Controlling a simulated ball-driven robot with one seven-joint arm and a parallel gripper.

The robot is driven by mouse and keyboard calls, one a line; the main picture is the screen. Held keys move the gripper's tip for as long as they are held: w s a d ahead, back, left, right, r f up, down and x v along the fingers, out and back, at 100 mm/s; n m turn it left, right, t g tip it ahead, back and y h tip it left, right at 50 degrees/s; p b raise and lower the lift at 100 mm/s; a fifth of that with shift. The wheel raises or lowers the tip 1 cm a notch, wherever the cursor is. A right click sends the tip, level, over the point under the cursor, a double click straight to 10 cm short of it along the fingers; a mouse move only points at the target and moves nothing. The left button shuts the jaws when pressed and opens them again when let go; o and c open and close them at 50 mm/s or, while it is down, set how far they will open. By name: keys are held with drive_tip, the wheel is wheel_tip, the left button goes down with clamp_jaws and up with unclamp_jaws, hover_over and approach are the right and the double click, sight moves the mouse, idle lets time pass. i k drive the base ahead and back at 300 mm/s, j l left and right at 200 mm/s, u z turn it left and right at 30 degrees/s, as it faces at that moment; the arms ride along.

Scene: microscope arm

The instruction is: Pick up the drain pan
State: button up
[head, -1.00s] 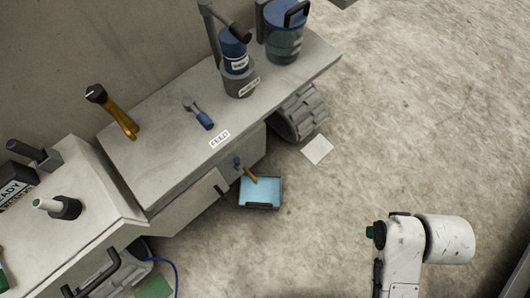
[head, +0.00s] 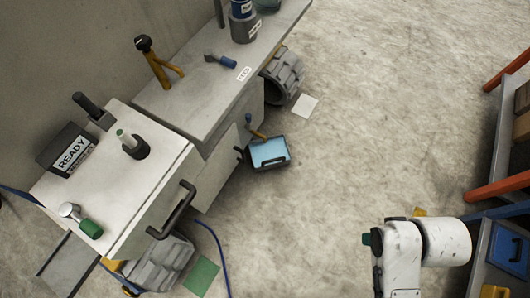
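A shallow blue pan with a dark rim and a black handle (head: 269,153), which looks like the drain pan, sits on the floor against the front of the grey bench. A small valve with an orange lever is just above its upper left edge. My white arm shows at the lower right of the head view, well apart from the pan. My gripper's fingers do not show in this view.
The grey bench (head: 200,99) and a white cabinet (head: 95,165) with a protruding black handle (head: 174,210) line the left. A blue hose (head: 222,255) lies on the floor. Orange-and-blue shelving (head: 500,190) stands at the right. The concrete floor between is clear.

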sight(274, 153)
drive_tip(key=k+j, duration=0.85)
drive_tip(key=i+j+z, duration=0.15)
drive_tip(key=i, duration=0.45)
drive_tip(key=i+j+z, duration=0.1)
drive_tip(key=i+j, duration=0.35)
drive_tip(key=i, duration=0.15)
drive_tip(key=i+j+z, duration=0.15)
drive_tip(key=i+j, duration=0.2)
drive_tip(key=i, duration=0.25)
